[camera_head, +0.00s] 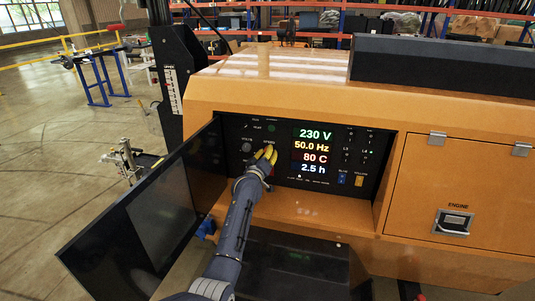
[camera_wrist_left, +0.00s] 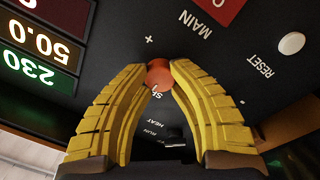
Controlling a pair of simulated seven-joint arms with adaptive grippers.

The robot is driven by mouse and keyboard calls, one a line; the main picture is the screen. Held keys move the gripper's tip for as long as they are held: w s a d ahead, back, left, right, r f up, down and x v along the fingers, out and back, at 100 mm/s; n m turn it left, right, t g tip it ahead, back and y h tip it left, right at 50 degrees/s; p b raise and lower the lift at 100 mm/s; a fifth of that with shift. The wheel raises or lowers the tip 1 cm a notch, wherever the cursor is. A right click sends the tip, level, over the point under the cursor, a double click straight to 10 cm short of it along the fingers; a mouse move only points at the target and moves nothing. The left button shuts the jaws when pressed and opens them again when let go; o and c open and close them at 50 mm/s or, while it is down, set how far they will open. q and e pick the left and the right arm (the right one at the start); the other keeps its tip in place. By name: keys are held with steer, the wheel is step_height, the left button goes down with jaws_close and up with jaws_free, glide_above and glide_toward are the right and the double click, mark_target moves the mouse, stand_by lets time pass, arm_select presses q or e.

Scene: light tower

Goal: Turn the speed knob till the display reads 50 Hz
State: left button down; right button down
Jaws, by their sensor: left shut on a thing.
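The display (camera_head: 313,151) on the black panel reads 230 V, 50.0 Hz, 80 C and 2.5 h in the head view. Part of it also shows in the left wrist view (camera_wrist_left: 38,44), with 230 and 50.0 readable. The speed knob (camera_wrist_left: 159,75) is a small orange-red knob in the left wrist view. My left gripper (camera_wrist_left: 160,70) has its yellow fingertips shut on the knob, one on each side. In the head view my left gripper (camera_head: 267,154) reaches the panel left of the display and hides the knob. My right gripper is not in view.
An open dark door (camera_head: 150,215) stands left of the panel, close to my left arm. A red MAIN switch (camera_wrist_left: 218,8) and a white RESET button (camera_wrist_left: 291,43) sit near the knob. A closed engine hatch (camera_head: 460,185) is at the right.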

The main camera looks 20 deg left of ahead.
arm_select(q)
steer(key=shift+a+r, duration=0.2)
steer(key=c, duration=1.4)
jaws_free()
steer(key=o, duration=0.4)
steer(key=shift+d+f, duration=0.1)
steer(key=shift+f, duration=0.05)
steer(key=shift+s+f, duration=0.15)
steer(key=shift+s, duration=2.85)
steer(key=shift+s+f, duration=0.1)
steer(key=shift+s, duration=2.9)
